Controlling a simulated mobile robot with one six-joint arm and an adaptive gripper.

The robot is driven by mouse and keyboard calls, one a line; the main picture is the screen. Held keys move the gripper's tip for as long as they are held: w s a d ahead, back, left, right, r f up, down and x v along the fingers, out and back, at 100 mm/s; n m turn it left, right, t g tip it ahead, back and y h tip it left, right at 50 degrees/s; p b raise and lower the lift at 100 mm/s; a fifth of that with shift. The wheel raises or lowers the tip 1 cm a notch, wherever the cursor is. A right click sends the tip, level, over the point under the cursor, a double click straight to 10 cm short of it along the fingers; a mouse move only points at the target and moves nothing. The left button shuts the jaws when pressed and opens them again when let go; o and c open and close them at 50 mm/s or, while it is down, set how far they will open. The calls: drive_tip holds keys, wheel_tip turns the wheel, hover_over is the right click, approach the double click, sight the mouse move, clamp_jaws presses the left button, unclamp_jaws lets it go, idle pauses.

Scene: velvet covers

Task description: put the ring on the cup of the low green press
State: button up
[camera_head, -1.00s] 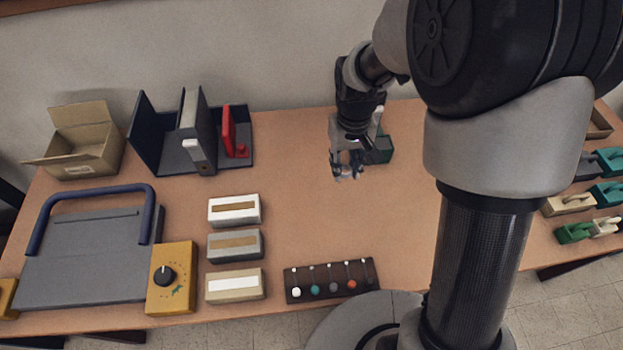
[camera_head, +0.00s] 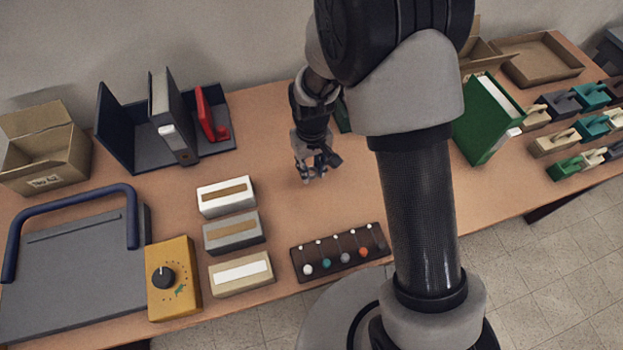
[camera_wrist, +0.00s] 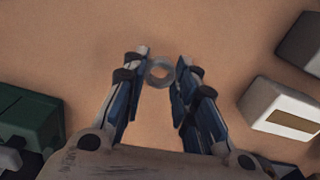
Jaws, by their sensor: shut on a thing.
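A grey ring (camera_wrist: 160,72) sits between the fingertips of my gripper (camera_wrist: 163,66) in the wrist view. The gripper is shut on it and holds it over the bare tabletop. In the head view my gripper (camera_head: 312,174) is over the middle of the table, right of the label boxes; the ring is too small to make out there. A small green press (camera_head: 566,167) with a handle is in the front row of presses at the right, far from my gripper. I cannot make out its cup.
A dark green object (camera_head: 343,116), partly hidden by my arm, also shows in the wrist view (camera_wrist: 30,115). A tall green binder (camera_head: 487,118) stands left of the presses. A ball rack (camera_head: 340,252) and boxes (camera_head: 228,196) lie nearer. The tabletop around my gripper is clear.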

sight(311, 184)
wheel_tip(311, 184, down, 5)
drive_tip(key=shift+b, duration=0.75)
drive_tip(key=shift+r, duration=0.1)
drive_tip(key=o, duration=0.3)
drive_tip(key=shift+f, duration=0.2)
drive_tip(key=o, duration=0.5)
drive_tip(key=shift+c, duration=0.2)
wheel_tip(311, 184, up, 13)
drive_tip(key=p, duration=0.4)
drive_tip(key=shift+f, duration=0.2)
